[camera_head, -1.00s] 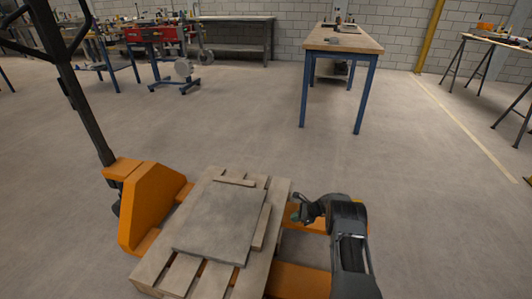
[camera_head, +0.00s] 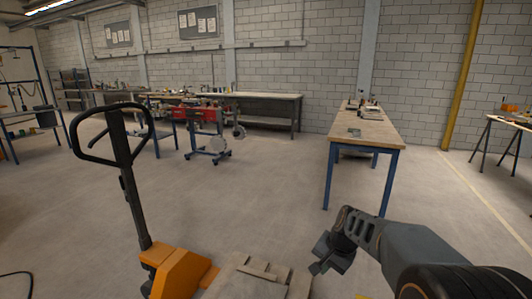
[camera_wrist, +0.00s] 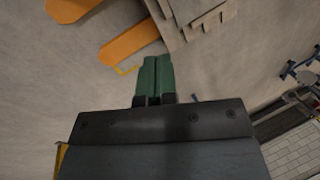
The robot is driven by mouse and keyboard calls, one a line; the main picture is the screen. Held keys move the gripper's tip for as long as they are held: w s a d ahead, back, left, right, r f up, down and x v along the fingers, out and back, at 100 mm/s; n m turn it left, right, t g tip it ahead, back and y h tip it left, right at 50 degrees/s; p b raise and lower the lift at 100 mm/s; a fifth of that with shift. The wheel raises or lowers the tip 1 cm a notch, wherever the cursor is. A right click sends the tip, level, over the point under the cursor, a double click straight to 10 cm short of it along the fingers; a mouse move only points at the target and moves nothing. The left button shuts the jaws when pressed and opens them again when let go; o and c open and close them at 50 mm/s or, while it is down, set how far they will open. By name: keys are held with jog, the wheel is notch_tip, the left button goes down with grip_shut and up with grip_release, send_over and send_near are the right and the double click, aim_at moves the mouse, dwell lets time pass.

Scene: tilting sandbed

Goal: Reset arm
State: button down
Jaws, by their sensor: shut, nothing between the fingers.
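My gripper (camera_wrist: 154,80) shows in the wrist view with its two green fingers pressed together and nothing between them. In the head view my arm rises at the lower right, and my gripper end is at the lower middle right, above the floor beside the wooden pallet (camera_head: 262,275). The fingertips are too small to make out there. In the wrist view a corner of the pallet (camera_wrist: 205,22) is at the top, apart from the fingers.
An orange pallet jack (camera_head: 178,272) with a tall black handle stands left of the pallet. A wooden workbench (camera_head: 366,130) with blue legs stands ahead. More benches line the brick wall. Open concrete floor (camera_head: 260,190) lies between.

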jog(key=s+r+n+t+h+p, duration=0.1)
jog(key=s+r+n+p, duration=0.6)
jog(key=s+r, duration=0.9)
jog(key=h+p, duration=0.1)
jog(key=p, duration=0.2)
jog(key=shift+s+r+t+h+p, duration=0.15)
jog(key=shift+s+t+h+p, duration=0.15)
jog(key=shift+s+h+p, duration=0.1)
jog(key=shift+d, duration=0.1)
